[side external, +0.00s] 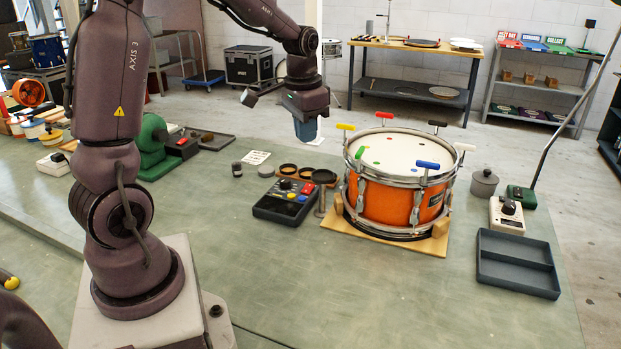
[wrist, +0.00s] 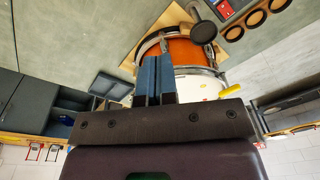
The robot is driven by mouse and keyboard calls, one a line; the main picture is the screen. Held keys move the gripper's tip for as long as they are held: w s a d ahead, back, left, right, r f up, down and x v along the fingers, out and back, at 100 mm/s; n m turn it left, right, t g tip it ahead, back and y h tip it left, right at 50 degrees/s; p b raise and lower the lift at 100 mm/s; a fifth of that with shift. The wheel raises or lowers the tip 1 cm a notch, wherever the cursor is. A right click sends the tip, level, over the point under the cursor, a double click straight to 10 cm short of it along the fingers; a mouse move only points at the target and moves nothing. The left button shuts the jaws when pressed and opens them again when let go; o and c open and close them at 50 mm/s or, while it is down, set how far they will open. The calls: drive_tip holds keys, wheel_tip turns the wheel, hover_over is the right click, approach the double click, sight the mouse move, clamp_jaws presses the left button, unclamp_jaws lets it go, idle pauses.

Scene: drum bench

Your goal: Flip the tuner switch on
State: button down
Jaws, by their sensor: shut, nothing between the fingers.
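A white box (side external: 507,214) with a black knob stands right of the drum. I cannot tell for certain which is the tuner, and no switch position is readable. My gripper (side external: 306,138) hangs in the air above the bench, behind the control box and left of the drum's top. Its blue fingers (wrist: 155,60) are together and empty in the wrist view, touching nothing.
The orange drum (side external: 390,211) with coloured tuning keys stands on a wooden base. Several black rings and round pads (side external: 288,169) lie behind the control box. A grey tray (side external: 517,262), a lidded pot (side external: 484,183) and a green block (side external: 521,197) stand right. The front bench is clear.

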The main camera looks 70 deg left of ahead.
sight(311, 185)
drive_tip(key=w+a+f+m, duration=0.3)
drive_tip(key=a+f+m, duration=0.1)
drive_tip(key=a, duration=0.4)
drive_tip(key=w+a+f+m, duration=0.4)
drive_tip(key=a+m, duration=0.2)
drive_tip(key=a, duration=0.3)
drive_tip(key=shift+f, duration=0.3)
drive_tip(key=f, duration=0.4)
drive_tip(key=w+f, duration=0.1)
drive_tip(key=f, duration=0.4)
drive_tip(key=a+f, duration=0.1)
drive_tip(key=f, duration=0.4)
drive_tip(key=shift+w, duration=0.15)
